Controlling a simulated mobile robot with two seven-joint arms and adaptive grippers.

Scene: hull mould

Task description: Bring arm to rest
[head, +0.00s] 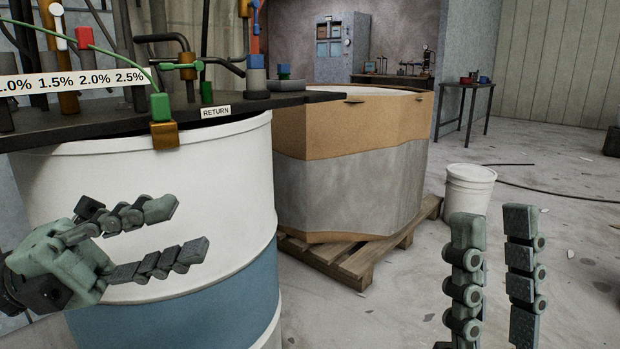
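My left gripper (190,230) is at the lower left, in front of the white and blue drum (200,185). Its two fingers point right and stand apart with nothing between them. My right gripper (500,215) is at the lower right, with its fingers pointing up. Its fingers are apart with a clear gap and nothing between them, over the bare floor. Most of both arms lies outside the picture.
A black bench top (250,104) with valves, a green hose and a "RETURN" label (216,112) lies over the drum. A large cardboard-sided container (350,180) stands on a wooden pallet (350,255). A white bucket (468,190) stands right of it. A dark table (466,87) stands behind. Floor at right is mostly clear.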

